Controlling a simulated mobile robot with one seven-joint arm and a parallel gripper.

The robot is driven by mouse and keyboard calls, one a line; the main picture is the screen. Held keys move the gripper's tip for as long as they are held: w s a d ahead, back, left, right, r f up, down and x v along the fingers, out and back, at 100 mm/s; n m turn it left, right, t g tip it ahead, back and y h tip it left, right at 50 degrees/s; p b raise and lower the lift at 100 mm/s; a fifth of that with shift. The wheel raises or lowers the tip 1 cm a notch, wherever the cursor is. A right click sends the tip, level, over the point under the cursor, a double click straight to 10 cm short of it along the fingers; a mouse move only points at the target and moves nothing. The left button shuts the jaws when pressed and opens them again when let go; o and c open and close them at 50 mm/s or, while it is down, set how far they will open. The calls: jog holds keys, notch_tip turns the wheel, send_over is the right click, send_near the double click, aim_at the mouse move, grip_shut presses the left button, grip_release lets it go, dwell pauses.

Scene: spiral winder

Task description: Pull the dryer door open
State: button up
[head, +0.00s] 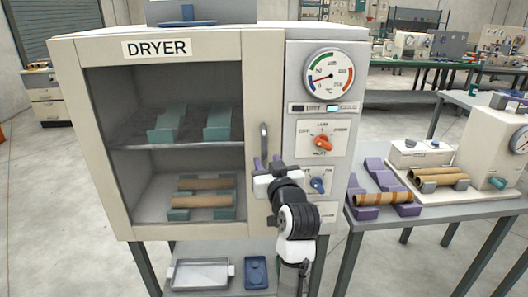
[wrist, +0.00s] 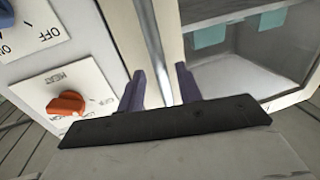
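The dryer door (head: 262,105) is a cream frame around a large window, labelled DRYER, and it looks closed. Its vertical grey bar handle (head: 264,143) is on the door's right side. My gripper (head: 268,164) is at the handle's lower part, which it partly hides in the head view. In the wrist view, the two purple fingers of my gripper (wrist: 161,86) stand apart, one on each side of the metal handle (wrist: 150,45), with gaps showing. The door (wrist: 172,30) also shows there, beside its window.
The control panel right of the door has a gauge (head: 329,75), an orange knob (head: 323,143) and a blue knob (head: 317,184). Cardboard tubes (head: 203,201) lie inside the dryer. A table (head: 455,211) with tubes on holders stands at right. A tray (head: 201,273) is below.

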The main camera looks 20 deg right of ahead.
aim_at(265, 159)
jog(key=shift+w+d+p, duration=0.1)
jog(key=shift+w+p, duration=0.25)
jog(key=shift+w, duration=1.45)
grip_shut()
